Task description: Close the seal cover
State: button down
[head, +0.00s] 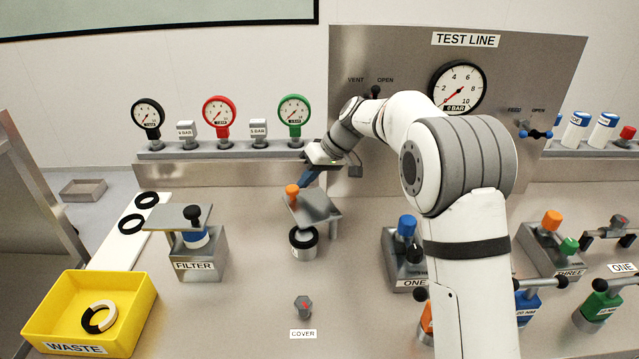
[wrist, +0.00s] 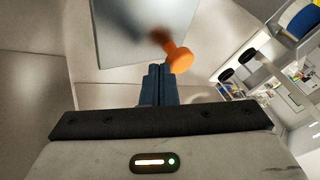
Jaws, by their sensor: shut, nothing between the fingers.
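The seal cover (head: 318,206) is a grey plate with an orange knob (head: 291,193) on its left edge. It stands above a short dark-rimmed cylinder (head: 303,243), partly over it, with a post under its right side. My gripper (head: 308,180) has blue fingers, shut and empty, just behind and right of the orange knob. In the wrist view the closed fingertips (wrist: 157,70) are beside the orange knob (wrist: 179,60), under the plate's edge (wrist: 125,30). I cannot tell whether they touch the knob.
A hex piece (head: 303,306) stands behind the COVER label. The filter stand (head: 200,250) with a black-knobbed plate is to the left, and the yellow waste bin (head: 145,290) is front left. Gauges (head: 219,112) line the back. Valve block ONE (head: 405,245) is to the right.

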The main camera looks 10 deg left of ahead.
aim_at(296, 222)
jog(key=s+n+g, duration=0.1)
jog(key=s+a+n, duration=0.1)
jog(key=n, duration=0.1)
jog(key=shift+a+g, duration=0.1)
jog(key=shift+g, duration=0.3)
jog(key=s+n+g+h, duration=0.1)
jog(key=s+n, duration=0.1)
jog(key=s+n+g+h, duration=0.1)
jog(key=s+n, duration=0.1)
jog(key=n, duration=0.1)
jog(key=shift+a+g, duration=0.2)
jog(key=shift+g, duration=0.2)
jog(key=s+n, duration=0.1)
jog(key=s+n+h, duration=0.1)
jog(key=shift+d+n+g, duration=0.2)
jog(key=shift+n+g, duration=0.2)
jog(key=shift+s+d+b, duration=0.25)
jog(key=shift+s+b, duration=0.05)
jog(key=shift+s, duration=0.25)
jog(key=shift+s+d+b, duration=0.25)
jog(key=shift+s+b, duration=0.05)
jog(key=shift+s, duration=0.35)
